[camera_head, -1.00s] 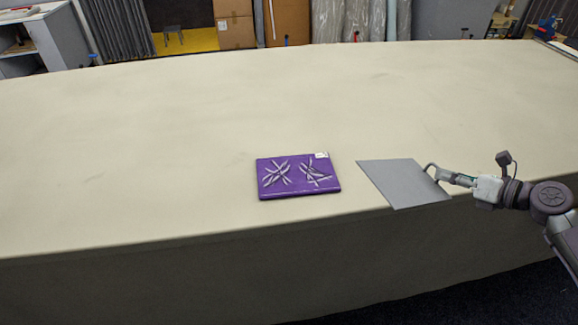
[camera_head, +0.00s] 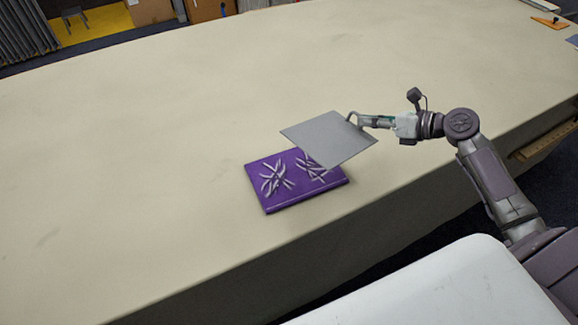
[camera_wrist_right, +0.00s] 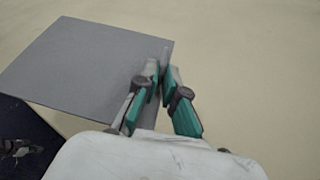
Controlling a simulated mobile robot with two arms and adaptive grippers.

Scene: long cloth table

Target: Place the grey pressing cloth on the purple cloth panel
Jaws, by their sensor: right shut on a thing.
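The grey pressing cloth (camera_head: 328,138) is a flat, stiff-looking square in the head view. My right gripper (camera_head: 354,119) is shut on its right edge and holds it out to the left. The cloth overlaps the upper right part of the purple cloth panel (camera_head: 272,196) in the picture and appears to be above it. The panel lies on the table with silvery crossed marks on top; its upper right corner is hidden. In the right wrist view the cloth (camera_wrist_right: 85,65) is pinched at its edge between the fingers (camera_wrist_right: 165,78). My left gripper is out of view.
The long cream cloth table (camera_head: 170,120) is bare around the panel. Its front edge runs diagonally below the panel. A small orange item (camera_head: 549,22) lies at the far right end. Cardboard boxes (camera_head: 150,10) stand behind the table.

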